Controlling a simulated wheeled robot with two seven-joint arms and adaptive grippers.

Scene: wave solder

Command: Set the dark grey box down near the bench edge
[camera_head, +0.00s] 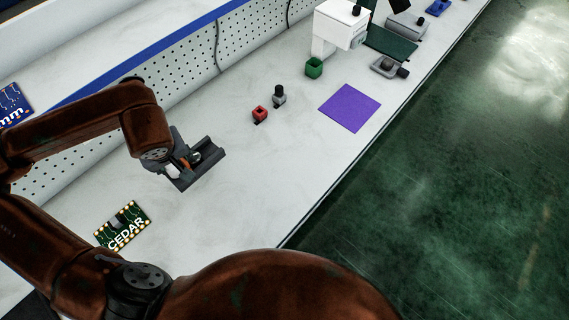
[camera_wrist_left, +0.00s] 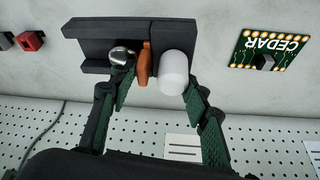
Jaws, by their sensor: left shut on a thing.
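The dark grey box (camera_head: 205,170) is at my left gripper, over the white bench. It is an open, tray-like piece; whether it touches the bench is unclear. My left gripper (camera_head: 182,155) is shut on it. In the left wrist view the dark grey box (camera_wrist_left: 95,28) lies across the fingertips of my left gripper (camera_wrist_left: 150,72). A silver ball (camera_wrist_left: 122,56), an orange piece (camera_wrist_left: 143,62) and a white rounded cylinder (camera_wrist_left: 174,67) show at the box, between the fingers. The bench edge (camera_head: 330,188) runs diagonally to the right of the box. My right gripper is not in view.
A green CEDAR circuit board (camera_head: 123,226) lies left of the box. A red block (camera_head: 260,114), a small grey-black part (camera_head: 279,97), a green cup (camera_head: 314,67) and a purple mat (camera_head: 350,107) lie farther along. Bare bench separates the box from the edge.

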